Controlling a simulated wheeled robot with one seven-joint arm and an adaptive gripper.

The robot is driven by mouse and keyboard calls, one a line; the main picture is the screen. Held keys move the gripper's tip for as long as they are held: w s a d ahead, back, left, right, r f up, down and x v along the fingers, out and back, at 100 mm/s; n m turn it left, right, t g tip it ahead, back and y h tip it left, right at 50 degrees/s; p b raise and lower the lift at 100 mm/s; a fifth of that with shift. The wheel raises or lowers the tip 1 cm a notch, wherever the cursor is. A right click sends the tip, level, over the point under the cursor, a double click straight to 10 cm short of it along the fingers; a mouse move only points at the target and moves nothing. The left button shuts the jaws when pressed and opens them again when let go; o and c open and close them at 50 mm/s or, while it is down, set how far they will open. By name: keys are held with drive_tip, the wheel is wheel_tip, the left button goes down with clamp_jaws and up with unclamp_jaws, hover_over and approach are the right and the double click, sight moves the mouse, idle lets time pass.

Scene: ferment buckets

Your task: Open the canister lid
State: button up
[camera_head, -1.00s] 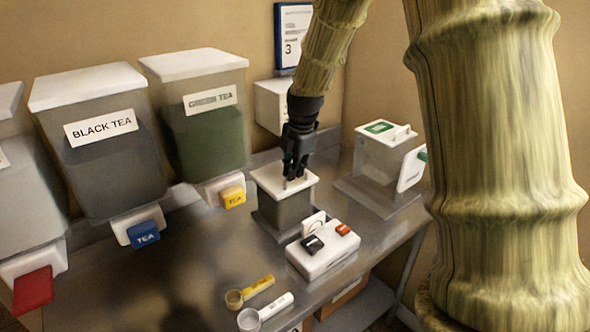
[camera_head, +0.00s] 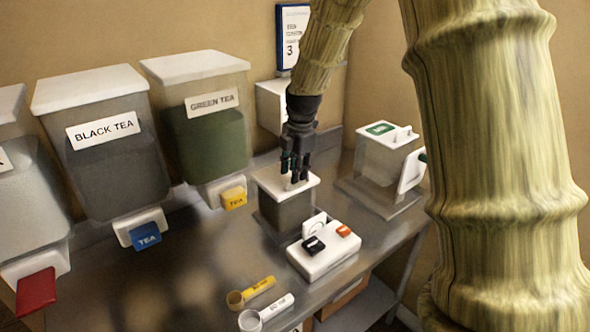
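The canister (camera_head: 287,212) is a grey box with a white lid (camera_head: 270,182), standing at the back middle of the metal counter. The lid sits on the canister and looks level. My gripper (camera_head: 294,178) points down at the lid from above, with its dark fingertips at or just above the lid's top. A small pale part shows by the fingertips. It is too small to tell whether the fingers are around it, touching it or apart from it.
A white scale-like box (camera_head: 322,258) with black and orange buttons stands in front. A second white-lidded container (camera_head: 385,155) stands to the right. Tea dispensers (camera_head: 110,165) line the left. Two scoops (camera_head: 265,312) lie at the front. The counter's left front is clear.

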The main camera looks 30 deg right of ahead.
wheel_tip(320, 180, up, 12)
drive_tip(key=s, duration=0.1)
drive_tip(key=shift+s+f, duration=0.15)
drive_tip(key=shift+s, duration=0.2)
drive_tip(key=shift+d, duration=0.1)
idle(0.4)
